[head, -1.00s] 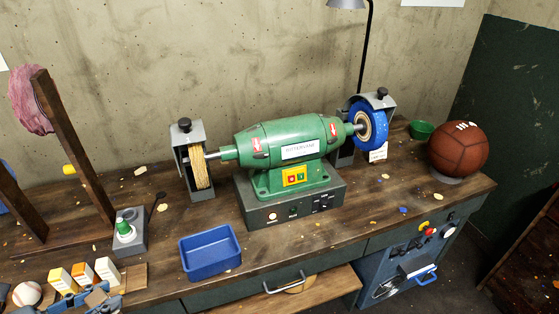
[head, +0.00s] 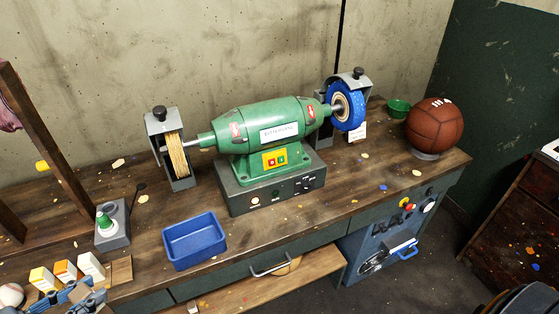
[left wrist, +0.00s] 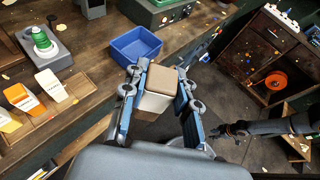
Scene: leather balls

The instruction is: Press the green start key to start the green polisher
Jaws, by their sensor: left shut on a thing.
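The green polisher (head: 265,125) stands on a grey base box on the workbench. Only the polisher's base edge shows at the top of the left wrist view. My left gripper (head: 80,293) is low at the left of the head view, well away from the polisher. It is shut on a white block with a tan top (left wrist: 159,88). My right gripper (left wrist: 230,130) seems to show at the right of the left wrist view, too small to tell its jaws.
A blue tray (head: 195,240) lies in front of the polisher. A brown football (head: 435,125) and a green bowl (head: 399,108) are at right.

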